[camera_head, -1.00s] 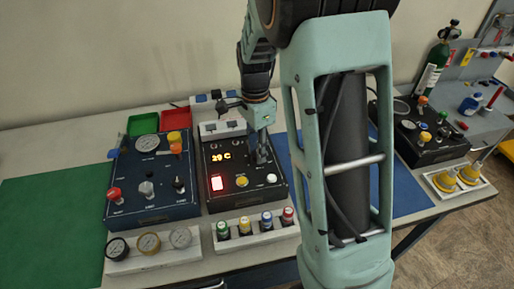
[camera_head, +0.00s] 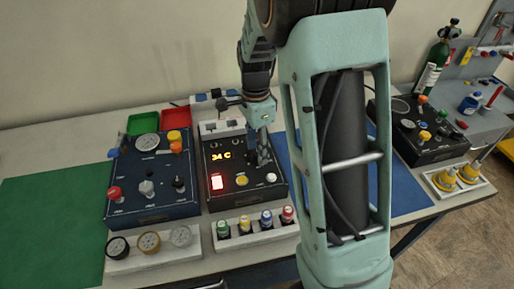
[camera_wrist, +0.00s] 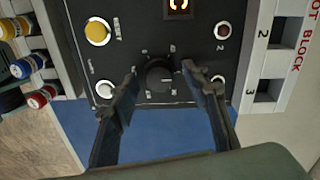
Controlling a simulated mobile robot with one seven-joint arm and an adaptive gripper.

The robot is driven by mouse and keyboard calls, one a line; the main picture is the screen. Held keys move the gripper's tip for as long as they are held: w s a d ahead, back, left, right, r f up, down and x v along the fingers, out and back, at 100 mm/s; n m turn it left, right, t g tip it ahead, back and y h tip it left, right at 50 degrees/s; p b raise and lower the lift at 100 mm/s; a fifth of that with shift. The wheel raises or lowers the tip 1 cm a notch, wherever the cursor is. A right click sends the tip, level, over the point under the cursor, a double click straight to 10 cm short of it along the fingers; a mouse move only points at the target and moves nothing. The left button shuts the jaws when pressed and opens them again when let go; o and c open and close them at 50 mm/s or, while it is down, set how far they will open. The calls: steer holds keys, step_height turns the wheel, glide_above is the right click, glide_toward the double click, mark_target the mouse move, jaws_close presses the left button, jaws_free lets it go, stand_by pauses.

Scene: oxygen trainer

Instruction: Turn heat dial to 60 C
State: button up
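The heat dial (camera_wrist: 160,75) is a round black knob on a black panel with white marks around it. In the wrist view it lies between the two fingertips of my gripper (camera_wrist: 159,70). The fingers are spread, with a visible gap on each side of the knob. In the head view my gripper (camera_head: 262,152) points down over the right part of the black heater box (camera_head: 222,197) and hides the dial. The box's orange display (camera_head: 221,156) reads about 34 C. A lit red switch (camera_head: 217,183) is below it.
A yellow button (camera_head: 242,180) and a white button (camera_head: 271,178) sit near the dial. A rack of several colored-cap vials (camera_head: 250,238) stands in front. A blue box with knobs (camera_head: 150,210) is at left, and another black box (camera_head: 440,153) at right.

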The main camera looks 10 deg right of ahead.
mark_target(256, 151)
step_height(256, 151, up, 12)
steer(key=shift+w, duration=0.25)
stand_by(0.4)
